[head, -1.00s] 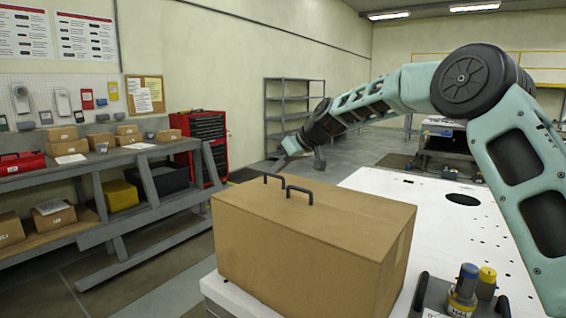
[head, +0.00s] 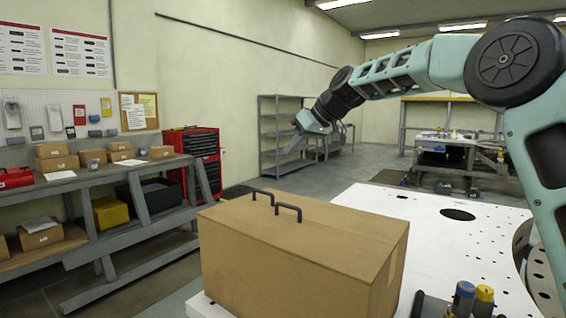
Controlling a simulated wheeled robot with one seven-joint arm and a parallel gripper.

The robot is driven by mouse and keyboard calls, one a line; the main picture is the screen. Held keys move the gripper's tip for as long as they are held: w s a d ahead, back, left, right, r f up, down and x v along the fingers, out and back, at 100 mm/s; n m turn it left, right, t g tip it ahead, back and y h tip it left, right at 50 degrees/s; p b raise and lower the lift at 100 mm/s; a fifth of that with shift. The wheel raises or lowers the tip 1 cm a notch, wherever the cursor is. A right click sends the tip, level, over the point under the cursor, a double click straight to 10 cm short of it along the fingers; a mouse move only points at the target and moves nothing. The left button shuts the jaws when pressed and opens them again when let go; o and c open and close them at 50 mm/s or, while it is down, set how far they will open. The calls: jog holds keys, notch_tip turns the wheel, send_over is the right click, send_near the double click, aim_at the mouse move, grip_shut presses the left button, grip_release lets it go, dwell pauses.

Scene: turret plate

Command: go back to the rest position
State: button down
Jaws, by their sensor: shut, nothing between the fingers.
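My gripper (head: 291,146) is at the end of my raised teal and black arm, in the upper middle of the head view. It is in the air behind and above the brown box, apart from it. Its fingers are small in the picture, look closed, and hold nothing that I can see.
A large brown box (head: 300,255) with two black handles stands on the white plate (head: 415,210), which has several holes. Blue-capped and yellow-capped cylinders (head: 473,298) stand at the front right. A workbench (head: 110,175) with small cartons lines the left wall. Grey shelves (head: 275,150) stand behind.

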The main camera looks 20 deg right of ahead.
jog(key=s+a+f+n+g+h, duration=0.1)
jog(key=s+a+f+g, duration=0.1)
jog(key=s+a+f, duration=0.5)
jog(key=s+a+f+g+h, duration=0.15)
jog(key=s+a+f, duration=0.25)
jog(key=s+a, duration=0.6)
jog(key=s+d+f+g+h, duration=0.1)
jog(key=s+f, duration=0.3)
jog(key=s, duration=0.6)
jog(key=s+d+f+g+h, duration=0.1)
jog(key=s+d+f, duration=0.2)
jog(key=s, duration=0.7)
jog(key=s+d+f+g+h, duration=0.1)
jog(key=s+f, duration=0.4)
jog(key=s, duration=0.5)
jog(key=shift+s+d+f+n, duration=0.15)
jog(key=shift+d+f+n, duration=0.15)
jog(key=shift+d+f, duration=0.15)
